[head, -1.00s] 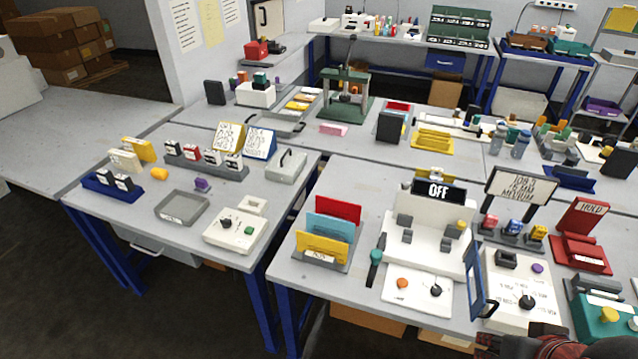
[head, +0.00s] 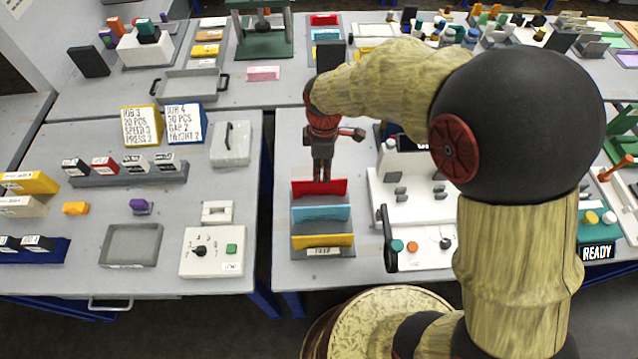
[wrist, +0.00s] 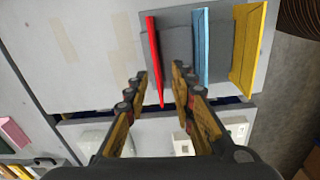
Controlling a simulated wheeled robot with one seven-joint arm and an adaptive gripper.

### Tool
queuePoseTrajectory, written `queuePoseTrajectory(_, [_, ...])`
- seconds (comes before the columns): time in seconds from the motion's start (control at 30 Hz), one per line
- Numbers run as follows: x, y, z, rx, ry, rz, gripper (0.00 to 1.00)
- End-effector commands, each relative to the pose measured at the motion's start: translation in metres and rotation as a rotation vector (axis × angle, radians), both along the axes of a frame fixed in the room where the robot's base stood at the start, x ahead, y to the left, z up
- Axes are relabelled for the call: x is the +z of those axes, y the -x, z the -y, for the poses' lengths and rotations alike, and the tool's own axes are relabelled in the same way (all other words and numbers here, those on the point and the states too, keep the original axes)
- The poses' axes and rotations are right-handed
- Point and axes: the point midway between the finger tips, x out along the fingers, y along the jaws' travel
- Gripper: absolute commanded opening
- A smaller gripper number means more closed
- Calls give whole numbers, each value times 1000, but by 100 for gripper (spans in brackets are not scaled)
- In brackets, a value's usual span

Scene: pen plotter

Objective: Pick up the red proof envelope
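The red proof envelope (head: 306,188) stands upright in the back slot of a grey rack (head: 323,254), behind a blue envelope (head: 321,213) and a yellow one (head: 322,241). In the wrist view the red envelope (wrist: 153,50) appears edge-on, with the blue (wrist: 200,45) and yellow (wrist: 247,50) ones to its right. My gripper (head: 321,178) points down just above the red envelope in the head view. In the wrist view my gripper (wrist: 160,76) is open, its fingertips apart on either side of the red envelope's line. Whether a finger touches it cannot be told.
A white device (head: 384,188) with grey blocks stands right of the rack, partly hidden by my arm. A dark upright handle (head: 388,238) is close to the rack's right. Left of the rack, past the table gap, is a grey lidded box (head: 231,146). Bare tabletop lies behind the rack.

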Motion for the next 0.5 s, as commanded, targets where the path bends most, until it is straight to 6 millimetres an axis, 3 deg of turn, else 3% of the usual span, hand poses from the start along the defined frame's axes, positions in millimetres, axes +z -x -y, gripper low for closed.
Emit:
queuePoseTrajectory(0.3, [-41, -4, -11, 104, 11, -31, 25])
queuePoseTrajectory(0.5, [-55, -5, -10, 102, 10, -29, 25])
